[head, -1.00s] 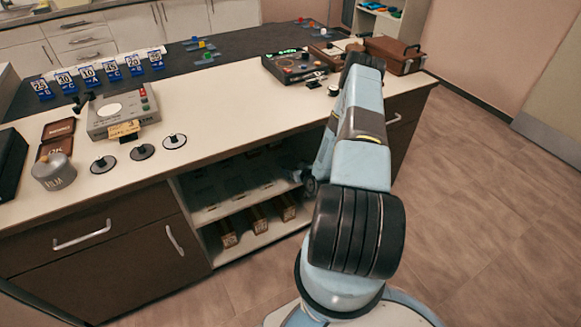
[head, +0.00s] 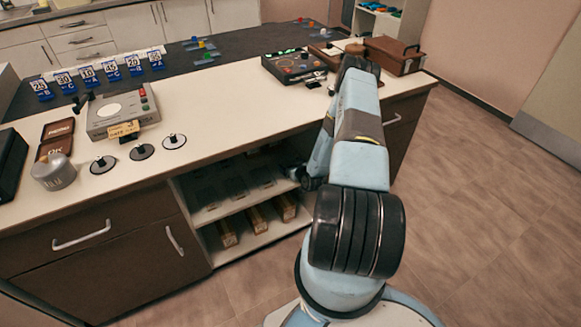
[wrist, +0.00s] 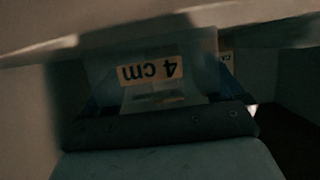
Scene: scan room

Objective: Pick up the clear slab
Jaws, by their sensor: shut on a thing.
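A pale edge runs across the top of the wrist view, close above the slab. In the head view my gripper is hidden behind the cabinet side and my own arm. Several faint clear slabs (head: 234,187) lie on the upper shelf of the open cabinet bay. I cannot tell whether the held slab still touches the shelf.
The open bay (head: 252,236) has a lower shelf with several brown boxes (head: 257,220). The countertop (head: 222,120) overhangs it. A grey device (head: 122,108), black-knobbed discs (head: 142,151) and a control panel (head: 295,64) stand on top. The floor at right is clear.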

